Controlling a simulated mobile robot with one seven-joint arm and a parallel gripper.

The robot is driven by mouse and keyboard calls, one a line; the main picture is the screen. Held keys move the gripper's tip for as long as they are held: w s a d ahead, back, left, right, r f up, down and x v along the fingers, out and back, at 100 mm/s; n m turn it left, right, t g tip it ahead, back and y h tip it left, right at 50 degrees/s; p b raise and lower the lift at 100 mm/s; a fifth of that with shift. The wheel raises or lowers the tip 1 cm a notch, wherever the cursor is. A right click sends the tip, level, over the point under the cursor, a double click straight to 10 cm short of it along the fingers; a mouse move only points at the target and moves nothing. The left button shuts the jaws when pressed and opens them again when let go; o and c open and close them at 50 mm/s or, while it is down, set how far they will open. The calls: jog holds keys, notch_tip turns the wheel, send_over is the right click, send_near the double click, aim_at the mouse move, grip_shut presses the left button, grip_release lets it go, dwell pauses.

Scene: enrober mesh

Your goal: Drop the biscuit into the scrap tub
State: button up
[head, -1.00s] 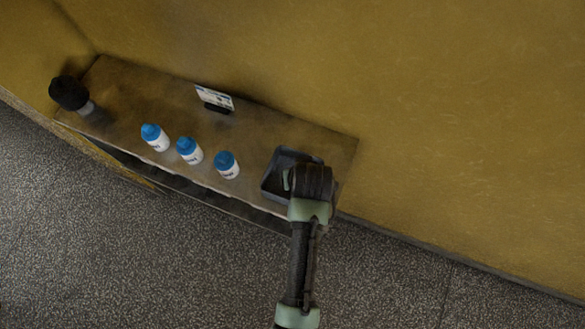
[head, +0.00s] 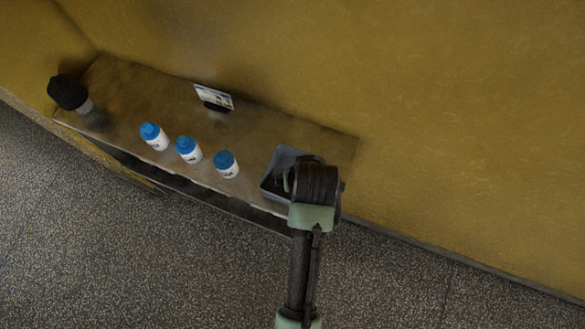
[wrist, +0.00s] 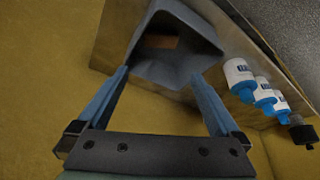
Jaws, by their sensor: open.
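The scrap tub (head: 272,180) is a dark grey open box at the right end of the shelf in the head view. In the wrist view the tub (wrist: 190,72) lies just beyond my gripper (wrist: 160,75), whose two blue fingers are spread apart with nothing between them. A flat brown patch (wrist: 158,42) shows inside the tub; it looks like the biscuit, but it is too dark and small to be sure. In the head view my wrist covers the tub's right side and hides most of the fingers.
Three white bottles with blue caps (head: 188,150) stand in a row left of the tub. A card in a dark stand (head: 214,97) is at the back, and a black-topped object (head: 68,92) at the far left end. A yellow wall (head: 440,130) rises behind.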

jog(key=b+v, duration=0.1)
jog(key=v, duration=0.8)
jog(key=w+r+t+b, duration=0.2)
jog(key=w+r+t, duration=0.25)
jog(key=r, duration=0.35)
jog(key=w+r+m+t+b, duration=0.1)
jog(key=w+r+t, duration=0.2)
jog(key=w+r, duration=0.35)
jog(key=w+r+t+b, duration=0.2)
jog(key=w+r+t, duration=0.2)
jog(key=r, duration=0.6)
jog(key=s+r+t+b, duration=0.1)
jog(key=s+r+t, duration=0.2)
jog(key=r, duration=0.5)
jog(key=s+r+t, duration=0.4)
jog(key=r, duration=0.5)
jog(key=s+a+r+m+t+b, duration=0.1)
jog(key=s+r+t, duration=0.2)
jog(key=r, duration=0.6)
jog(key=shift+s+t+h+b, duration=0.3)
jog(key=shift+t+h, duration=0.1)
jog(key=shift+t, duration=0.35)
